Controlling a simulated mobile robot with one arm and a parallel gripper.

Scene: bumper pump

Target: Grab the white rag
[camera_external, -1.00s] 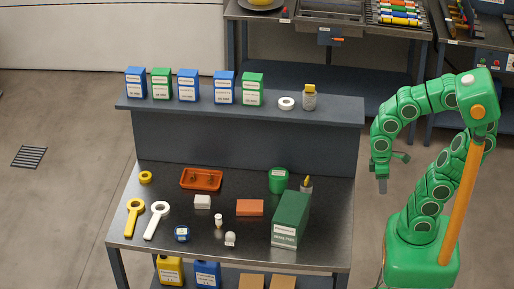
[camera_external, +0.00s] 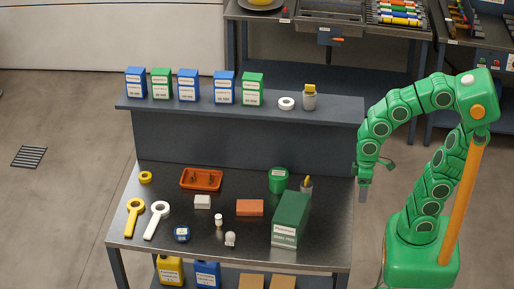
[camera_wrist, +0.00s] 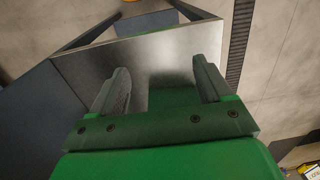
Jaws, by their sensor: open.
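A small white folded block, which looks like the white rag (camera_external: 202,202), lies on the metal workbench (camera_external: 335,200), left of an orange-red block (camera_external: 250,208). My gripper (camera_external: 363,195) hangs pointing down at the bench's right edge, well to the right of the white rag, with the green box (camera_external: 291,218) between them. In the wrist view my gripper (camera_wrist: 162,78) is open with nothing between its fingers, over a bare part of the bench. The white rag is not visible in the wrist view.
A green tub (camera_external: 278,180) and a bottle with a yellow tip (camera_external: 306,185) stand near the green box. An orange tray (camera_external: 202,179) lies behind the rag. A white bottle (camera_external: 218,220) stands in front. A raised shelf (camera_external: 240,112) with boxes runs behind.

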